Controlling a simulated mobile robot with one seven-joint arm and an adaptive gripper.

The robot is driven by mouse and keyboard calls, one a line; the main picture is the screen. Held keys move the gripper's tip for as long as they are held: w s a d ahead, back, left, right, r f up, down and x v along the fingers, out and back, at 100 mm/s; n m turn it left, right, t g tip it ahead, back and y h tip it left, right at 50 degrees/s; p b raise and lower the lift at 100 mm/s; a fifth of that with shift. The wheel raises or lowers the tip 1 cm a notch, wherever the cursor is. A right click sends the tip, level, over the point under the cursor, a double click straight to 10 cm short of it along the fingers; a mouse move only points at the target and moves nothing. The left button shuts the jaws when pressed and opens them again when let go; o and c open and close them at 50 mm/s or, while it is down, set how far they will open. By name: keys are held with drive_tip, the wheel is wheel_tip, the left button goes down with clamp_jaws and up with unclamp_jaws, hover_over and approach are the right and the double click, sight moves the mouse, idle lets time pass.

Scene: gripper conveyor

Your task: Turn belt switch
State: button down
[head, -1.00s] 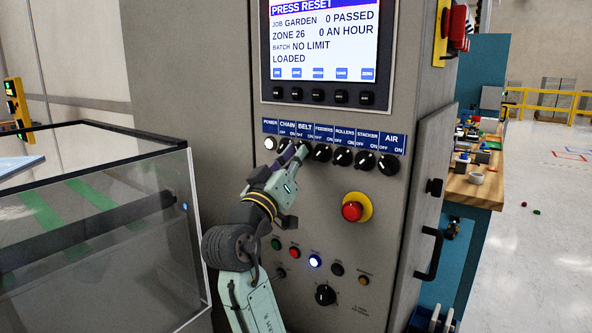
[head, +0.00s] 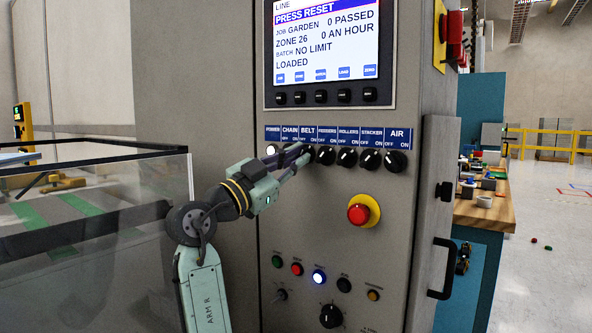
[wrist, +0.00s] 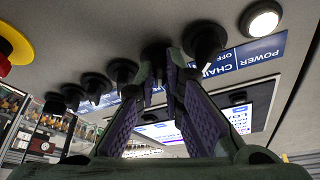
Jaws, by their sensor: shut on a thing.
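The belt switch is a black rotary knob (head: 309,153) under the BELT label (head: 308,135) on the grey control cabinet. My gripper (head: 302,154) reaches it from the lower left, with its fingertips at the knob. In the wrist view the belt knob (wrist: 155,51) sits between the two fingertips of my gripper (wrist: 160,68), which are shut on it. The fingers hide much of the knob, so its pointer cannot be read. The chain knob (wrist: 204,40) stands close beside one finger.
Feeders (head: 326,155), rollers (head: 347,157), stacker (head: 369,160) and air (head: 396,163) knobs continue the row rightward. The white power lamp (wrist: 262,18) is lit. A screen (head: 325,45) above reads PRESS RESET. A red emergency button (head: 358,214) sits below.

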drive_tip(key=shift+m+g+h, duration=0.3)
drive_tip(key=shift+m+g, duration=0.5)
drive_tip(key=shift+m, duration=0.7)
drive_tip(key=shift+a, duration=0.1)
drive_tip(key=c, duration=1.7)
unclamp_jaws()
